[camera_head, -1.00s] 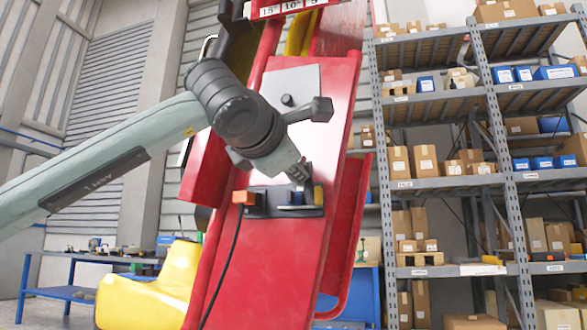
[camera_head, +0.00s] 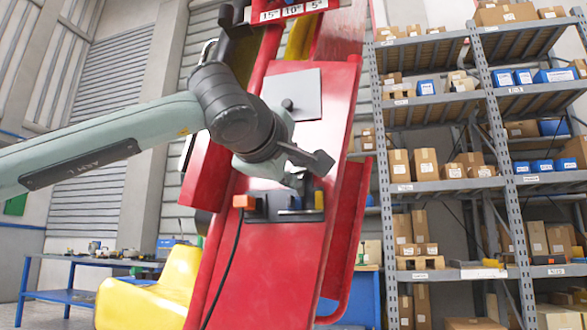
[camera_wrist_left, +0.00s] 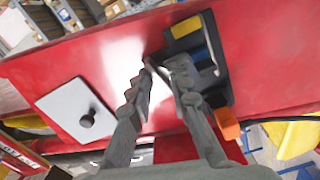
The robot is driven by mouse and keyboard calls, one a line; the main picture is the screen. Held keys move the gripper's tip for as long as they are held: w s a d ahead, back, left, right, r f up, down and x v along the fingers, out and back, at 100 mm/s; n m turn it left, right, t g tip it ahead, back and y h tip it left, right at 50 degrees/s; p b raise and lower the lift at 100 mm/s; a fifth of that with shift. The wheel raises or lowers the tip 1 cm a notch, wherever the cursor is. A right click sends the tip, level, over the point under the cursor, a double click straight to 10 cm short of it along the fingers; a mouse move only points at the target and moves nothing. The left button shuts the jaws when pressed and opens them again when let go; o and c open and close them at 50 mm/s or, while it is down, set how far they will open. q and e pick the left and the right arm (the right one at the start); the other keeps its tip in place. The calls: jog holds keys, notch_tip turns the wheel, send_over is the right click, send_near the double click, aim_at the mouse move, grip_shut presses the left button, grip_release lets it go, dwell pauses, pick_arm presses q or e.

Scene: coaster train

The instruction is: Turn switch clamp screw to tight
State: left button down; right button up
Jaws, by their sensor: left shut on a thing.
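The switch (camera_head: 283,216) is a dark plate on the red car panel, with a blue block in its middle, a yellow block (camera_head: 319,200) at right and an orange plug (camera_head: 243,201) at left. In the left wrist view the switch (camera_wrist_left: 204,62) lies beside the right-hand finger. My left gripper (camera_head: 301,186) is at the top edge of the switch. In the left wrist view the gripper (camera_wrist_left: 163,66) is shut on a small dark part between its fingertips, likely the clamp screw, mostly hidden by the fingers. Whether it is tight cannot be seen. My right gripper is not in view.
A grey plate with a black knob (camera_head: 287,104) sits on the red panel (camera_head: 262,275) above the switch. A black cable (camera_head: 224,275) hangs from the orange plug. A yellow part (camera_head: 160,285) stands at lower left. Shelves (camera_head: 440,188) with boxes stand at right, a blue workbench (camera_head: 62,292) at left.

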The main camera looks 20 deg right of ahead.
pick_arm(q)
jog(key=shift+m, duration=0.4)
jog(key=c, duration=1.4)
grip_release()
jog(key=v, duration=1.2)
